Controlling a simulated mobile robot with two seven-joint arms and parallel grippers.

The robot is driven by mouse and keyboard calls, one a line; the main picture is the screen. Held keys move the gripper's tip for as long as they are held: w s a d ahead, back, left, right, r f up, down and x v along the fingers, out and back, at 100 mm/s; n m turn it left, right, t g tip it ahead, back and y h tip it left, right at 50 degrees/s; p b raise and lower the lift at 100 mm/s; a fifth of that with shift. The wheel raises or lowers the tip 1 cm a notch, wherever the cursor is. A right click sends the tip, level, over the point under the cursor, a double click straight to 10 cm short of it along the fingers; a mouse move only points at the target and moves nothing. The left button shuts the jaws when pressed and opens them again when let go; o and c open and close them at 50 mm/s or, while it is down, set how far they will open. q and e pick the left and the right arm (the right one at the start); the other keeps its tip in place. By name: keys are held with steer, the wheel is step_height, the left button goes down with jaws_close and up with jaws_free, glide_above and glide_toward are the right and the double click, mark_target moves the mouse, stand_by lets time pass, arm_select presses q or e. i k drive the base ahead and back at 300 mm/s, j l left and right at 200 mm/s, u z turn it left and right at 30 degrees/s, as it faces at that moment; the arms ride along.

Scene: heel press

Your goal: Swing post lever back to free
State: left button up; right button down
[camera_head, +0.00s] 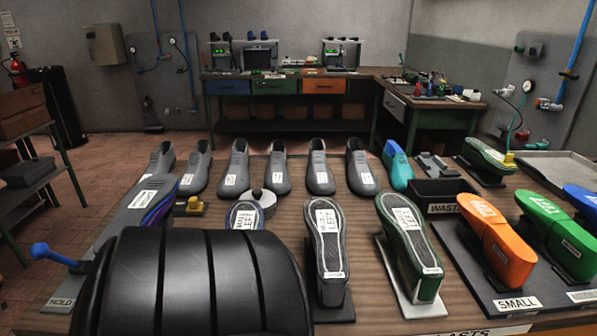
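The post lever (60,258) is a blue rod with a round blue ball at its end, at the left edge of the bench. Its ball points left, and its inner end meets a grey fixture (126,215). A "HOLD" label (62,302) lies at the bench edge just below the lever. No "free" label can be made out. A dark blue-purple shoe form (160,205) stands at the grey fixture, its lower part hidden by a large black ribbed shape close to the camera. Neither of my grippers shows in the view.
Several grey lasts stand in a row at the back of the bench (262,160). Labelled lasts stand on stands in the middle, and orange (497,240) and green (560,235) ones at right. A dark waste bin (440,190) is behind. Open space lies left of the lever.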

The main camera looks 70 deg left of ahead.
mark_target(40, 250)
steer(key=u, duration=3)
